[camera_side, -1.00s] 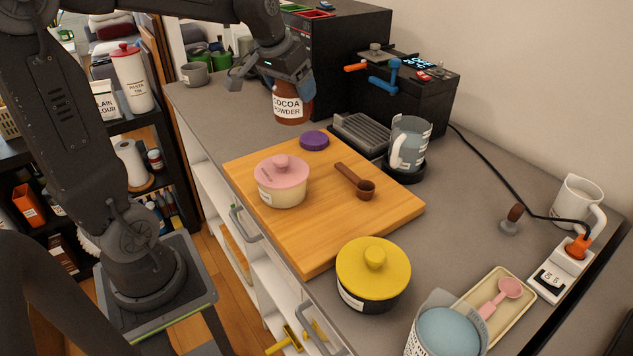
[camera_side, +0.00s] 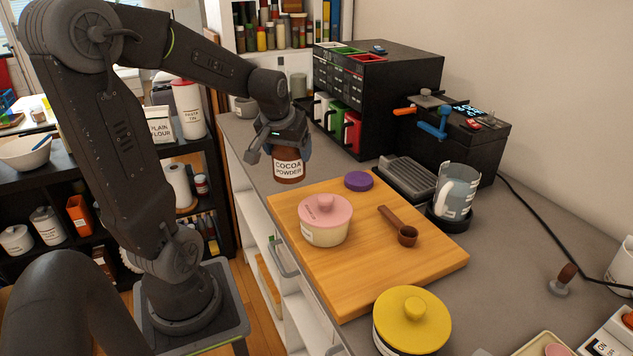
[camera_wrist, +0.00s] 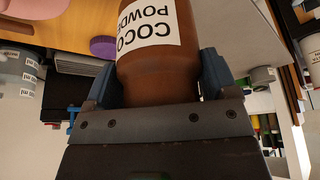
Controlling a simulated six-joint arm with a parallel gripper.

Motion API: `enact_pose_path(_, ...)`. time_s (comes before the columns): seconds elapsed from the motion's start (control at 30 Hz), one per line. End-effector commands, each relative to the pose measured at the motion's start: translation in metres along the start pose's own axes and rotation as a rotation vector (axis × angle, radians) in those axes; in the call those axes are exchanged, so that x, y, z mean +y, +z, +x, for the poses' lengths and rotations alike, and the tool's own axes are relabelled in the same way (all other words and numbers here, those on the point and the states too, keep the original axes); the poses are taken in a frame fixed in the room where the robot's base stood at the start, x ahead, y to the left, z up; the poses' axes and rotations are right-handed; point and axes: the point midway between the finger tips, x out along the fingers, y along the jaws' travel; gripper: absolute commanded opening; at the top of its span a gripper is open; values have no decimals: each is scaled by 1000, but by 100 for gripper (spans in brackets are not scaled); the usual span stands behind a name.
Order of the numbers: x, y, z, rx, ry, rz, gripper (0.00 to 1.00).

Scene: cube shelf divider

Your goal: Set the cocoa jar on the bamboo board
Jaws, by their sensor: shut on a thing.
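The cocoa jar (camera_side: 288,166) is brown with a white "COCOA POWDER" label. My gripper (camera_side: 283,140) is shut on it near its top and holds it upright, above the counter around the far left corner of the bamboo board. In the wrist view the jar (camera_wrist: 160,75) sits between the two fingers of my gripper (camera_wrist: 160,88). The bamboo board (camera_side: 340,275) lies on the grey counter. On it stand a pink-lidded pot (camera_side: 326,220) and a brown scoop (camera_side: 398,227), with a purple lid (camera_side: 358,181) at its far edge.
A yellow-lidded pot (camera_side: 411,322) stands at the board's near end. A grey drip tray (camera_side: 403,180), a glass jug (camera_side: 454,195) and a black machine (camera_side: 460,140) stand behind its right side. The board's near part and far left corner are bare.

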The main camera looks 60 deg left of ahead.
Motion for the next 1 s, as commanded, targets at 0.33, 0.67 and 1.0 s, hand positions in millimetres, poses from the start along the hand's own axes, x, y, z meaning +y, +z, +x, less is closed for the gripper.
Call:
enact_pose_path(0.33,47,1,30,3,1,0,46)
enact_pose_path(0.67,48,16,65,1,0,0,46)
enact_pose_path(1.0,48,17,68,3,1,-1,46)
